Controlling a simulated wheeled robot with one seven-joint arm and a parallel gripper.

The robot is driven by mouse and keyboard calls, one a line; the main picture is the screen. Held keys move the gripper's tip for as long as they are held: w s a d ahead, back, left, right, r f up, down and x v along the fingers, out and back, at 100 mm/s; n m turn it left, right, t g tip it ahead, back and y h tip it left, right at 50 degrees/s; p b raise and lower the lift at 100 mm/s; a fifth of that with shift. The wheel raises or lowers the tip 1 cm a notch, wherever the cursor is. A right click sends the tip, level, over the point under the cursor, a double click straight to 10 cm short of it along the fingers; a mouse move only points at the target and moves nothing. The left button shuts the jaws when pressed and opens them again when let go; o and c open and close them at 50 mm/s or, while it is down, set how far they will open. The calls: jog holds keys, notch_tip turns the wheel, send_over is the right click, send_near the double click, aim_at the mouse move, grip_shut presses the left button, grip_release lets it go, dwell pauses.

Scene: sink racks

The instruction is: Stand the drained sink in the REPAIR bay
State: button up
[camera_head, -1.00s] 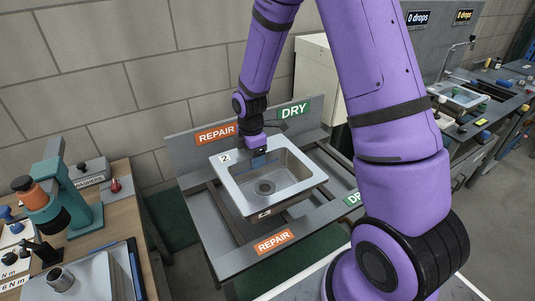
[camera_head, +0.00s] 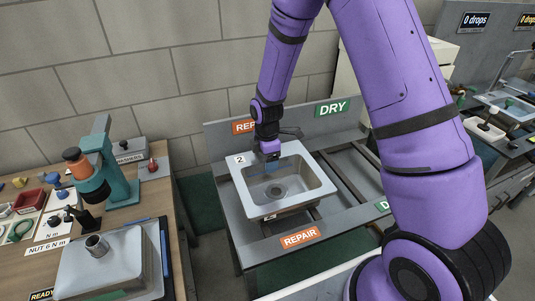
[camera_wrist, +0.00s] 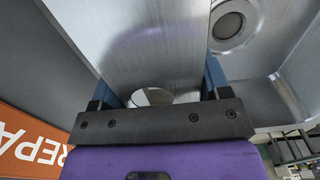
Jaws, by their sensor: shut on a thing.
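A steel sink (camera_head: 318,183) with a "2" label lies flat, basin up, over the REPAIR side of the grey rack in the head view. My gripper (camera_head: 270,160) is shut on the sink's rear edge, and the wrist view shows its fingers (camera_wrist: 158,85) on either side of a steel strip of the sink (camera_wrist: 140,40). A drain hole shows in the basin. The orange REPAIR label (camera_head: 300,237) is on the front rail, and another on the back panel is partly hidden by my arm. Whether the sink rests on the rails is hard to tell.
The DRY bay (camera_head: 352,172), right of the sink, is empty. Another counter with a sink (camera_head: 505,105) stands at far right.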

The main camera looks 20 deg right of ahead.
jog(key=o, duration=1.6)
notch_tip(320, 180, up, 12)
jog(key=shift+r, duration=0.15)
jog(key=s+d+r+m+t, duration=0.1)
jog(key=s+d+r+m, duration=0.1)
jog(key=s+r+m, duration=0.5)
jog(key=s+d+r+m+t, duration=0.15)
jog(key=s+r, duration=0.25)
jog(key=r, duration=0.6)
jog(key=shift+s+d+r+m+t, duration=0.5)
jog(key=shift+s+r+m, duration=0.9)
jog(key=shift+s, duration=1.6)
jog(key=shift+s+d+r+m+t, duration=0.4)
jog(key=shift+s+d+r+m, duration=0.4)
jog(key=shift+s+m, duration=1.6)
jog(key=shift+s+d+r+m+t, duration=0.45)
jog(key=shift+s+r+m, duration=0.7)
jog(key=shift+s, duration=2.5)
